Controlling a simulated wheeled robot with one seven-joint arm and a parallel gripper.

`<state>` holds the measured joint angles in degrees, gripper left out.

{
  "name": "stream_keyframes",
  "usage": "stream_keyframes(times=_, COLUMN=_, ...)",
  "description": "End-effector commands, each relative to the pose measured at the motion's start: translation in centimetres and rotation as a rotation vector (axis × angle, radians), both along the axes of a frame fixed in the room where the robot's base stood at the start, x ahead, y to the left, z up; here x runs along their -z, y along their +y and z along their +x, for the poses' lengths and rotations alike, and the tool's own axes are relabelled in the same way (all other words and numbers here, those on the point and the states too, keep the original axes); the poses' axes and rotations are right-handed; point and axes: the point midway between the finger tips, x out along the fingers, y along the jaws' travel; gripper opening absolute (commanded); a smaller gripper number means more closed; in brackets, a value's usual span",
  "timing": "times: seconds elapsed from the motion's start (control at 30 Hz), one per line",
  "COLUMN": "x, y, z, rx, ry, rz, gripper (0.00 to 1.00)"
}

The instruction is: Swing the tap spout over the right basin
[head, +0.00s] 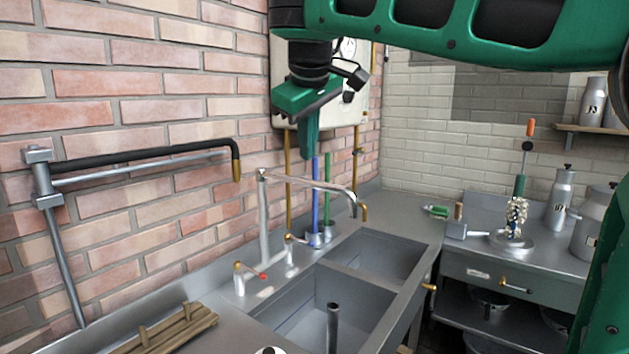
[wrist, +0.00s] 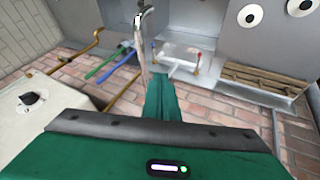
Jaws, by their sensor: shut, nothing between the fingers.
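The tap is a chrome post (head: 264,225) with a long thin spout (head: 315,185) reaching right to a bent-down tip. In the head view the tip lies above the far edge of the right basin (head: 385,252); its exact depth is hard to tell. The left basin (head: 305,295) lies nearer me. My gripper (head: 309,150) is shut and empty, pointing down above the spout. In the wrist view its fingers (wrist: 160,80) are close beside the spout (wrist: 141,48); I cannot tell whether they touch. The valves (wrist: 182,66) have red and blue marks.
Blue and green brushes (head: 316,200) stand behind the tap against the brick wall. A white wall box (head: 340,100) hangs close to my gripper. A black-sleeved swing pipe (head: 130,153) is at left, a wooden rack (head: 165,330) below it. A side counter (head: 500,262) holds milk cans.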

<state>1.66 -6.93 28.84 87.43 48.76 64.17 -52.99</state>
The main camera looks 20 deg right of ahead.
Motion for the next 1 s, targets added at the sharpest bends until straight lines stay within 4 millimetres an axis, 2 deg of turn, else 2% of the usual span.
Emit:
stream_keyframes(times=0.17, x=1.0, y=0.0, z=0.8, rx=-0.007, ry=-0.001, rz=-0.002, gripper=0.0)
stream_keyframes(times=0.63, x=8.1, y=-1.3, z=5.3, rx=-0.005, ry=0.001, rz=0.0, gripper=0.0)
stream_keyframes(times=0.8, x=8.6, y=-3.1, z=6.7, rx=-0.003, ry=-0.002, rz=0.001, gripper=0.0)
stream_keyframes(times=1.0, x=8.8, y=-4.2, z=7.5, rx=-0.004, ry=-0.002, rz=0.001, gripper=0.0)
